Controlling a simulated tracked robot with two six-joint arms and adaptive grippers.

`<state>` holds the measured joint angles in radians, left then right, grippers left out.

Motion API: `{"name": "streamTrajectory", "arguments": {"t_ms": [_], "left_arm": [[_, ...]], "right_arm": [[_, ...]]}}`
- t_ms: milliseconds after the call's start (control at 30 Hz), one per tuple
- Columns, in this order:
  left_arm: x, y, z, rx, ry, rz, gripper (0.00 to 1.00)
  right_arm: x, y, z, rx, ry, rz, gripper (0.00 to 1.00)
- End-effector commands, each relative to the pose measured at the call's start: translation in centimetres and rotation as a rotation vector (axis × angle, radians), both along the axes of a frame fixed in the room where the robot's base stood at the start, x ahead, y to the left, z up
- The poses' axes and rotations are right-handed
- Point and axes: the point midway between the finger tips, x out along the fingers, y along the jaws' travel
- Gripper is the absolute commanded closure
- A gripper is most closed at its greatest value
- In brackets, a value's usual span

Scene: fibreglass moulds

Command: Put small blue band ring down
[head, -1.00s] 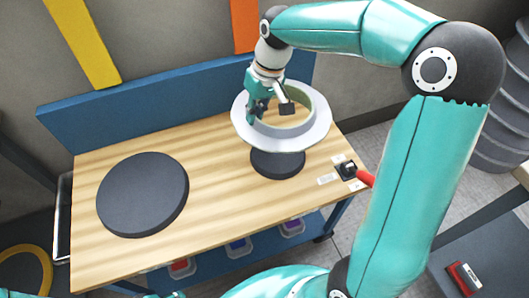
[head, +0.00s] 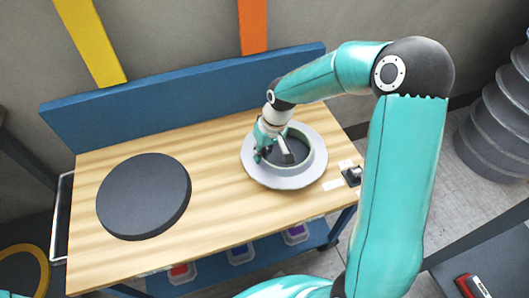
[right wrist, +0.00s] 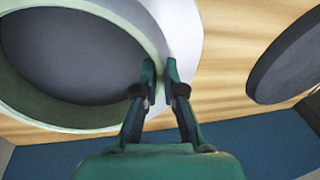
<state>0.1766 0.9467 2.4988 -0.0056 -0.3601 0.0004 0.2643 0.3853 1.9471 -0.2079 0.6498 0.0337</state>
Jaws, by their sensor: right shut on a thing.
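The ring (head: 268,178) has a wide pale grey-white flange and a raised pale green collar; I see no blue band on it. It lies roughly level at the right end of the wooden table, around or over the small dark round pad (right wrist: 75,50), which shows through its opening. I cannot tell whether its underside touches. My right gripper (head: 267,153) is at the collar's far left side. In the right wrist view my right gripper (right wrist: 160,72) is shut on the ring's collar wall. My left gripper is not in view.
A large dark disc (head: 145,197) lies on the left of the wooden table (head: 215,195). A blue board (head: 190,98) stands along the back. A small black box (head: 352,176) and white labels are near the right edge. Several bins hang below the front.

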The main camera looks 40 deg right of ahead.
Motion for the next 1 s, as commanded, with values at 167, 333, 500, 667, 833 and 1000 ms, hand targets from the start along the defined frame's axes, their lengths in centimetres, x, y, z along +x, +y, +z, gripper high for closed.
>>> {"name": "streamTrajectory", "arguments": {"t_ms": [167, 333, 500, 667, 833, 1000], "left_arm": [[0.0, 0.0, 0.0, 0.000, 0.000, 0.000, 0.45], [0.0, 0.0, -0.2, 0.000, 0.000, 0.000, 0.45], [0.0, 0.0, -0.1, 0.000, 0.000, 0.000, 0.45], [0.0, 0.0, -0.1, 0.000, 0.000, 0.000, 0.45], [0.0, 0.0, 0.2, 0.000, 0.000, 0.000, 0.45], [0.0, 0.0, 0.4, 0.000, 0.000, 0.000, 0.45]], "right_arm": [[0.0, 0.0, 0.1, -0.001, -0.002, 0.000, 1.00], [0.0, 0.0, -0.2, 0.000, 0.000, 0.000, 0.89], [0.0, 0.0, -0.2, 0.000, 0.000, -0.001, 0.67], [0.0, 0.0, -0.1, 0.000, 0.000, -0.001, 0.67], [0.0, -0.1, 0.2, 0.000, -0.001, -0.001, 0.67], [-0.2, -0.4, 2.0, -0.001, -0.004, -0.002, 0.67]]}}
